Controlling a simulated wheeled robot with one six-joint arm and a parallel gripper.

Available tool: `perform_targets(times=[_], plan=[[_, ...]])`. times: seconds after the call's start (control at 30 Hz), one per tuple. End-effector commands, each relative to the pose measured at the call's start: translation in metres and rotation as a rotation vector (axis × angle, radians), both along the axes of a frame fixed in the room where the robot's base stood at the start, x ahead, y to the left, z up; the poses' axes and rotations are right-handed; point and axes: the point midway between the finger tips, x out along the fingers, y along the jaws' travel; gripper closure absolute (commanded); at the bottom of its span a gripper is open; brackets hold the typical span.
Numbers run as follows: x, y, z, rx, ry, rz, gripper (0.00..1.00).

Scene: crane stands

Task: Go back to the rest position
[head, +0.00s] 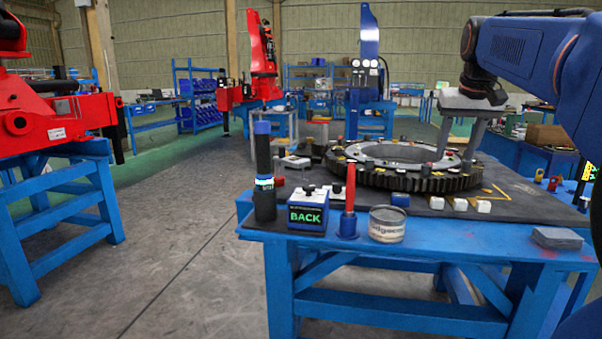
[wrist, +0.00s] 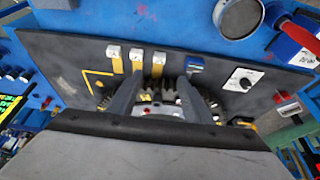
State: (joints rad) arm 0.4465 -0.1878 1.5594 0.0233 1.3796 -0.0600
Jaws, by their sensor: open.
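My gripper (head: 455,156) hangs from the blue arm at the right of the head view, fingers pointing down over the far right part of the toothed ring (head: 400,180). In the wrist view my gripper (wrist: 158,78) shows two grey fingers spread apart, with nothing between them but the ring and small yellow and white parts behind. I cannot tell how far the fingertips are above the ring. The ring lies flat on a dark mat (head: 520,207) on the blue table.
Along the table's front edge stand a black bottle (head: 263,180), a BACK box (head: 308,210), a red marker (head: 350,195) in a blue holder, a tin (head: 386,225) and a grey block (head: 557,238). White switches (head: 460,204) line the mat. Red crane stands (head: 60,130) are left; floor between is clear.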

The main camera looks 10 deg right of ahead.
Motion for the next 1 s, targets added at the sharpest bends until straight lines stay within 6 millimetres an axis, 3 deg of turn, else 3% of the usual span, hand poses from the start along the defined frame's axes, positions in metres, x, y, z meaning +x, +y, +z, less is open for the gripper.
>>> perform_targets(times=[0.17, 0.27, 0.5, 0.7, 1.0], plan=[[-0.018, 0.032, -0.021, -0.001, -0.003, 0.039, 0.55], [-0.037, 0.061, -0.046, -0.002, -0.004, 0.079, 0.55], [-0.094, 0.126, -0.12, -0.003, -0.009, 0.178, 0.55], [-0.147, 0.168, -0.191, -0.005, -0.013, 0.26, 0.55], [-0.217, 0.205, -0.29, -0.006, -0.021, 0.364, 0.55]])
